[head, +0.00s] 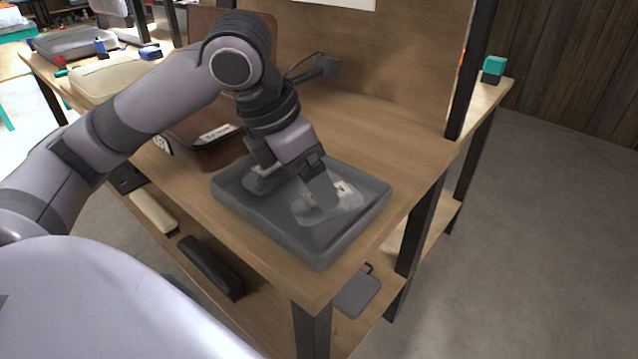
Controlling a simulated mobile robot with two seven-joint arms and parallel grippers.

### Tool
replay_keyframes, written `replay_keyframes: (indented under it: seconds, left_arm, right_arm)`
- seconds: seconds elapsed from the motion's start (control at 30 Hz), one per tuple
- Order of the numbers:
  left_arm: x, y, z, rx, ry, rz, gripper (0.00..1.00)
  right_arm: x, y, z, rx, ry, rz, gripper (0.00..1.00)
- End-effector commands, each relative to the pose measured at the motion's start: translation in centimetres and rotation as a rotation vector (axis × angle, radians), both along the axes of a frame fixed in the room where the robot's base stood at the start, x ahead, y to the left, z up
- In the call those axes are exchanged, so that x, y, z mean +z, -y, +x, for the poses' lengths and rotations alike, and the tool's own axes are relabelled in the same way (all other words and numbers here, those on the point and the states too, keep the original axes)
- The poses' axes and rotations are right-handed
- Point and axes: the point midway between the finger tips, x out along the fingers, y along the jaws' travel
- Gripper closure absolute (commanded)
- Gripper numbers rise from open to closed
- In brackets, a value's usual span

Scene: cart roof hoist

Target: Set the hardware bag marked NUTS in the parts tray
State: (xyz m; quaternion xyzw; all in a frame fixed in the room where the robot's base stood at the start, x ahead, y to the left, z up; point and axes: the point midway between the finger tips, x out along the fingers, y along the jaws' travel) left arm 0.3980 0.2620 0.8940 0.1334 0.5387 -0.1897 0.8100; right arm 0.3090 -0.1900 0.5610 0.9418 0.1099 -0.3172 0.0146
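The clear hardware bag (347,203) lies in the grey parts tray (318,256), toward its right side. A pale label with dark marks shows on it, too small to read. My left gripper (294,195) reaches down into the tray. Its fingers look spread apart, one over the left part of the tray and one in front of the bag, hiding part of it. I see nothing held between them. My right gripper is not in view.
The tray sits on a wooden bench (400,123) near its front corner. A brown case (205,150) stands behind my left arm. A black post (470,75) rises at the right. A lower shelf holds a dark roll (212,268) and a grey item (357,294).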

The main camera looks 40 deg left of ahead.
Motion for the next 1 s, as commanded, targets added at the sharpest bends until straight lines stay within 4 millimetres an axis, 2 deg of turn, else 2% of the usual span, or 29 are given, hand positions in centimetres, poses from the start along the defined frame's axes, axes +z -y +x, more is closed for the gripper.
replay_keyframes:
  seconds: [0.03, 0.1, 0.33, 0.5, 1.0]
  left_arm:
    - [1.6, -0.2, -0.4, 0.000, 0.004, 0.001, 0.15]
    - [2.9, -0.5, -0.9, 0.001, 0.004, 0.001, 0.15]
    - [5.8, -1.0, -2.1, 0.000, 0.000, 0.001, 0.15]
    - [6.3, -1.1, -2.4, 0.000, 0.000, 0.001, 0.15]
    - [6.3, -1.1, -2.4, 0.000, -0.001, 0.000, 0.15]
  right_arm:
    - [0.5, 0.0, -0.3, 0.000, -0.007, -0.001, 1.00]
    - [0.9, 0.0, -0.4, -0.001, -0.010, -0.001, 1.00]
    - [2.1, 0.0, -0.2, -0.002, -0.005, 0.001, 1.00]
    - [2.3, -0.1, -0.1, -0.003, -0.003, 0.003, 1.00]
    - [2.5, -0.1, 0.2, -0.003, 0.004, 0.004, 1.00]
